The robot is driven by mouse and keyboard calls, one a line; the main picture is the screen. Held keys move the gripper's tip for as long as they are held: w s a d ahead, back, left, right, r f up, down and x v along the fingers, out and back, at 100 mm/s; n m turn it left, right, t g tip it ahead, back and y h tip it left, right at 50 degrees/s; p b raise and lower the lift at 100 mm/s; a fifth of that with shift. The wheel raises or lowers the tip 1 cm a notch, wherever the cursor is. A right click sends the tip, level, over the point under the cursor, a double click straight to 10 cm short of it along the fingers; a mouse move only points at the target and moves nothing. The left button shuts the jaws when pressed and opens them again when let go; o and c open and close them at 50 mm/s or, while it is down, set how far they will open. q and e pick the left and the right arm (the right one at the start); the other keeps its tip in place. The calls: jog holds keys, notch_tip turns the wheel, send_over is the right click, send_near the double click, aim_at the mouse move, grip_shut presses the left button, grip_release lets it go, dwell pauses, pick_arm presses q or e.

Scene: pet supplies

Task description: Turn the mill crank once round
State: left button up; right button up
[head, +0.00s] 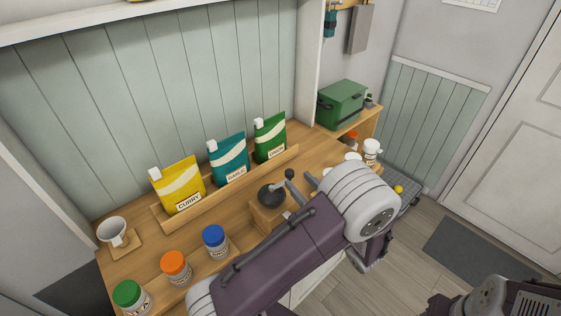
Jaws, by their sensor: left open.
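The mill (266,214) is a wooden box with a dark round bowl on top, standing on the wooden counter. Its crank carries a dark knob (289,173), which shows behind and to the right of the bowl. My left gripper (299,181) is open, with its grey fingers close to the knob on the right. I cannot tell whether a finger touches the crank. My left forearm hides the front right of the mill. My right gripper is not in view.
Yellow, teal and green pouches (228,158) stand in a wooden rack (172,217) behind the mill. Jars with blue, orange and green lids (215,243) stand at front left. A white cup (113,232) is far left. A green box (342,104) and white containers (371,152) are right.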

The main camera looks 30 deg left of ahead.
aim_at(287, 169)
pick_arm(q)
jog(key=p+x, duration=0.2)
jog(key=x, duration=0.6)
jog(key=shift+a+f, duration=0.1)
jog(key=shift+a, duration=0.2)
jog(key=shift+w+a, duration=0.15)
grip_shut()
dwell(0.8)
